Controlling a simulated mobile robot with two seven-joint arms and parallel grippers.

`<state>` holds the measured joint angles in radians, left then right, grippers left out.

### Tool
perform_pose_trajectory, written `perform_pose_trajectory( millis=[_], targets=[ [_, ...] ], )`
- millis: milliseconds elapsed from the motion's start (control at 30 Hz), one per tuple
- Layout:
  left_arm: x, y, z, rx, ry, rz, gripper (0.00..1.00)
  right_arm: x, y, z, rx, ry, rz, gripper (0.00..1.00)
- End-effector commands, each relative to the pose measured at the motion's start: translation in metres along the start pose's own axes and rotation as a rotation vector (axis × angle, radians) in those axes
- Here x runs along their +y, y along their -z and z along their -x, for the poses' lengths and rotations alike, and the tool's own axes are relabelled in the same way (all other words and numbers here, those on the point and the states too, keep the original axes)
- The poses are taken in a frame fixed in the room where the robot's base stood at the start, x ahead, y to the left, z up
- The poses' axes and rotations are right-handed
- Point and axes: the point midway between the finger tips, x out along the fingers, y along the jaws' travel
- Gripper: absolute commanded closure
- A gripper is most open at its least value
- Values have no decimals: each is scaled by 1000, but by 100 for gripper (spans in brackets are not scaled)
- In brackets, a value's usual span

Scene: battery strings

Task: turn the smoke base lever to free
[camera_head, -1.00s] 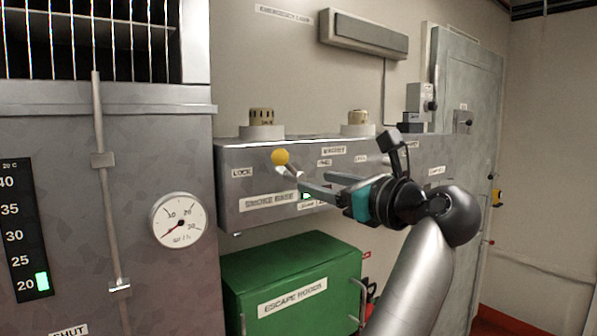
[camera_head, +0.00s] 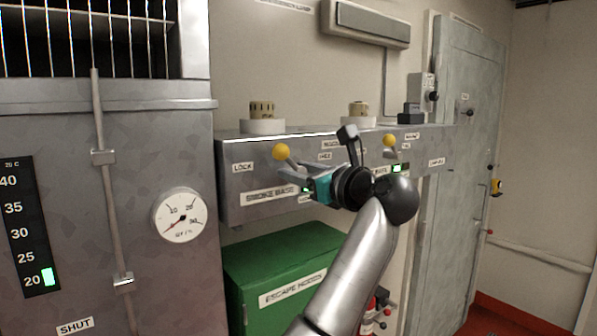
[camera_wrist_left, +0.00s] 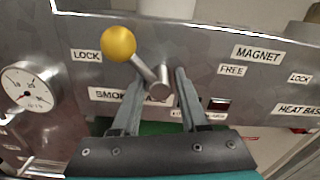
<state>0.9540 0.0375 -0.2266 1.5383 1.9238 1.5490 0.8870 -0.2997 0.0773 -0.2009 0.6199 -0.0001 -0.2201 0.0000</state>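The smoke base lever has a yellow knob (camera_head: 281,151) and tilts up and left toward the LOCK label (camera_head: 242,167). In the left wrist view its knob (camera_wrist_left: 118,43) is up-left of the metal hub (camera_wrist_left: 160,88), and the FREE label (camera_wrist_left: 232,70) is to the right. The SMOKE BASE label (camera_head: 270,195) is below the lever, partly covered. My left gripper (camera_head: 292,177) is at the lever. In the left wrist view my left gripper (camera_wrist_left: 160,74) is open, its fingers on either side of the hub; contact cannot be told. My right gripper is not in view.
A second yellow-knobbed lever (camera_head: 390,140) is farther right on the same grey box (camera_head: 229,206). A green escape hoods box (camera_head: 262,266) stands below. A grey cabinet with a gauge (camera_head: 180,215) is at the left. Two round fittings (camera_head: 262,116) (camera_head: 358,110) sit on top.

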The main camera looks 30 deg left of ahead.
Motion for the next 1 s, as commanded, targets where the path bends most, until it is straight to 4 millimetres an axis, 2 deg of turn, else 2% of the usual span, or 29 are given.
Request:
perform_pose_trajectory(
  millis=[33,367,1000],
  targets=[
    [0,0,0,0,0,0,63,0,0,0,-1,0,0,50],
    [0,0,0,0,1,0,100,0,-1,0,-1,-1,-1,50],
    [0,0,0,0,0,-1,100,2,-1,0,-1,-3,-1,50]
  ],
)
